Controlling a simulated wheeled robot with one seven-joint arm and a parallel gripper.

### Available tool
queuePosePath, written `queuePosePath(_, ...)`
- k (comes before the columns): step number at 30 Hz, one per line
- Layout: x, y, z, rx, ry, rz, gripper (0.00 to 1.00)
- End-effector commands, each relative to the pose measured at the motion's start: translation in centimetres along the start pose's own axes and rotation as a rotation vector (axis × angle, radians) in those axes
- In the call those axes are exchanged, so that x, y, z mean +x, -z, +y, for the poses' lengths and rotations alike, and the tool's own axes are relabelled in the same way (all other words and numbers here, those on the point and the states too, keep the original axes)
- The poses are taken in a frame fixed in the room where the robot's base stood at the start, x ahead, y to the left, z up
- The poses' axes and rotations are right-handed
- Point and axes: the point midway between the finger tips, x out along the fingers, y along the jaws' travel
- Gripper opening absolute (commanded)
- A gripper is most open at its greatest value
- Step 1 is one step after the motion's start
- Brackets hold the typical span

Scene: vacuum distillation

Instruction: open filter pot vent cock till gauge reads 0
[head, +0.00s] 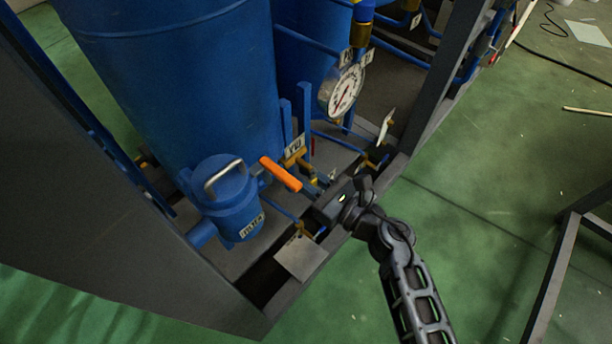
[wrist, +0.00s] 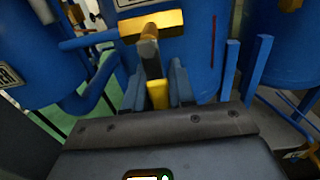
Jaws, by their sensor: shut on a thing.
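The blue filter pot (head: 228,200), with a metal bail handle and a FILTER label, stands at the lower left of the head view. My gripper (wrist: 156,92) is shut on this lever. In the head view my gripper (head: 318,200) is right of the pot, low inside the frame, and hides much of what it holds. The round white gauge (head: 344,92) has a red needle; its figures are too small to read.
An orange handle (head: 280,174) sticks out between the pot and my gripper. Blue pipes and uprights (head: 304,108) stand close behind. A hanging tag (head: 300,257) and the dark frame rail (head: 300,298) are near my wrist.

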Motion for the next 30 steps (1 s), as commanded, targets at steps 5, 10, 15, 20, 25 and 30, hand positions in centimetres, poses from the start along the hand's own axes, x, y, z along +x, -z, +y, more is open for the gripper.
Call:
queuePosePath(5, 0.0, 0.0, 0.0, 0.000, 0.000, 0.000, 0.00)
queuePosePath(10, 0.0, 0.0, 0.0, -0.001, 0.000, 0.000, 0.00)
queuePosePath(15, 0.0, 0.2, -0.1, -0.030, 0.000, 0.000, 0.00)
queuePosePath(20, 0.0, 0.4, -0.5, -0.101, 0.000, -0.001, 0.00)
queuePosePath(25, 0.0, 0.4, -1.0, -0.226, 0.000, -0.002, 0.00)
queuePosePath(30, 0.0, 0.2, -1.7, -0.376, 0.001, -0.002, 0.00)
